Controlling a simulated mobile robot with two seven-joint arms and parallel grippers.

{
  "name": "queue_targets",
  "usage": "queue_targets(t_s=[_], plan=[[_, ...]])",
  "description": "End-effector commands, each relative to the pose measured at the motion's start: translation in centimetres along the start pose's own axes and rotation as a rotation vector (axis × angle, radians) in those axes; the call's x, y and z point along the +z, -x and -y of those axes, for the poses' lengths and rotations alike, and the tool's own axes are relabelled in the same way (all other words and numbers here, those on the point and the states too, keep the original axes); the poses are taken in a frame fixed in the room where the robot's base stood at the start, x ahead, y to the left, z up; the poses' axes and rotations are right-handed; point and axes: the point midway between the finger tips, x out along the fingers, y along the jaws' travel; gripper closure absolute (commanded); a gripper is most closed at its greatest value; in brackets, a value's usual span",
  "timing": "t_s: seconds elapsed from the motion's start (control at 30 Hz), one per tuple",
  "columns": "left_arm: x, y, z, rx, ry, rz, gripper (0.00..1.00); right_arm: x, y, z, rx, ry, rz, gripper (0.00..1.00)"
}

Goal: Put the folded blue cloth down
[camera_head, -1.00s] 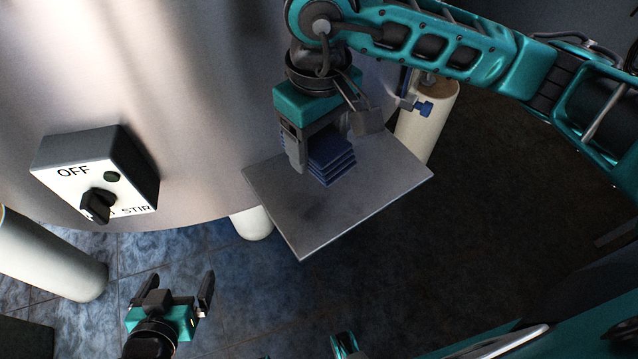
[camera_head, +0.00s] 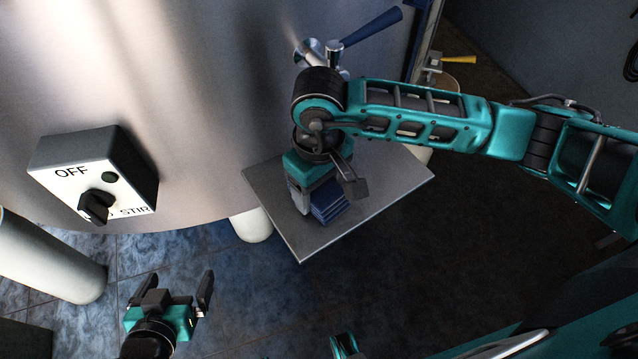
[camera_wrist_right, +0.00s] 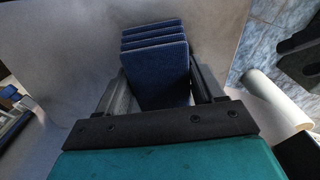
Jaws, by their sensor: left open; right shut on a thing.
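The folded blue cloth (camera_head: 328,203) is a small stack of dark blue layers at the grey metal shelf (camera_head: 390,190) beside the tank. My right gripper (camera_head: 318,200) points down over the shelf and is shut on the cloth. In the right wrist view the cloth (camera_wrist_right: 155,62) sits between the two fingers (camera_wrist_right: 158,88). I cannot tell whether its underside touches the shelf. My left gripper (camera_head: 178,287) is open and empty, low at the left, away from the shelf.
The steel tank (camera_head: 200,80) rises behind the shelf. A control box (camera_head: 95,175) marked OFF and STIR is on it at left. A blue-handled valve (camera_head: 370,27) is behind my right arm. A white leg (camera_head: 251,225) stands below. The shelf's right part is bare.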

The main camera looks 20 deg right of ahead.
Motion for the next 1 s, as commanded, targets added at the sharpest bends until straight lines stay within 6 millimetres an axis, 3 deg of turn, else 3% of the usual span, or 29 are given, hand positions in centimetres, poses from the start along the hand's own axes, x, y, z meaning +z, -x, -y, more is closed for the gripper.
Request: queue_targets(t_s=[0.13, 0.17, 0.4, 0.77, 0.87, 1.0], plan=[[0.6, -0.4, -0.1, 0.001, 0.001, 0.004, 0.0, 0.0, -0.5, 0.0, 0.0, 0.0, 0.0, 0.57], [0.6, -0.4, -0.1, 0.003, 0.002, 0.005, 0.0, 0.0, -0.5, 0.0, 0.0, 0.0, 0.0, 0.31], [0.2, -0.2, -0.2, 0.005, 0.001, 0.004, 0.0, 0.0, -0.3, 0.0, 0.0, 0.0, 0.001, 0.08], [-0.3, 0.1, -0.2, 0.004, 0.0, -0.002, 0.0, 0.0, 0.2, 0.0, 0.0, 0.0, 0.001, 0.07], [-0.4, 0.1, -0.1, 0.002, -0.001, -0.01, 0.0, -0.1, 1.4, -0.1, 0.002, 0.0, -0.004, 0.07], [-0.2, 0.1, -0.1, 0.001, -0.002, -0.006, 0.0, -0.2, 4.5, 0.0, 0.002, 0.002, -0.007, 0.07]])
